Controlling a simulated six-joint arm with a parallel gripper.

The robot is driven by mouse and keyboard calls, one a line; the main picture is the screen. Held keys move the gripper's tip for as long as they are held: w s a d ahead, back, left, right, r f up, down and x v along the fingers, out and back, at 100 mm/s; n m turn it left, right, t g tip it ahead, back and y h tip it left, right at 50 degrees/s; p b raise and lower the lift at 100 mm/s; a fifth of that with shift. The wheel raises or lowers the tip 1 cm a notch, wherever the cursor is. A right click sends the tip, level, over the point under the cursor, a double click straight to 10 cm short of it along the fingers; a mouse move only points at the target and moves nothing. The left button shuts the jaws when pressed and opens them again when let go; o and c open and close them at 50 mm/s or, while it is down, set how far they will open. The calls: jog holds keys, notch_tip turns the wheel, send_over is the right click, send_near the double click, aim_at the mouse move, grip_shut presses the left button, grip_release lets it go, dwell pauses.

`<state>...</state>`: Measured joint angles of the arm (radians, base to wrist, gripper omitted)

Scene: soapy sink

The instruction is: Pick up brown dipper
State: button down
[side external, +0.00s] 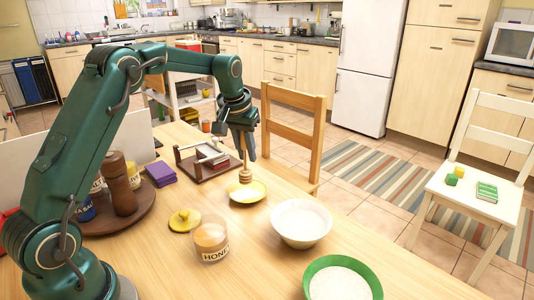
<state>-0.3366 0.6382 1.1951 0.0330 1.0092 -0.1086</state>
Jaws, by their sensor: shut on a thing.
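The brown dipper (245,174) hangs upright with its ridged head down, at or just above a yellow saucer (241,196). I cannot tell whether the head touches the saucer. My gripper (244,153) is above the saucer, pointing down and shut on the dipper's handle. The fingers hide the top of the handle.
A glass honey jar (211,252) stands open, with a yellow lid (184,220) to its left. A white bowl (301,238) and a green-rimmed bowl (312,272) are to the right. A wooden rack (187,172) is just behind the saucer. A round tray (108,221) holds a pepper mill.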

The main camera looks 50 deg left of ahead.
jog(key=s+a+r, duration=0.7)
jog(key=s+a, duration=0.1)
jog(key=m+h, duration=0.2)
jog(key=m, duration=0.4)
send_over(210, 216)
jog(key=s+d, duration=0.1)
jog(key=d, duration=0.2)
jog(key=shift+a+f, duration=0.2)
jog(key=shift+f, duration=5.55)
jog(key=shift+s+f, duration=0.1)
jog(key=shift+s, duration=0.05)
notch_tip(210, 216, up, 9)
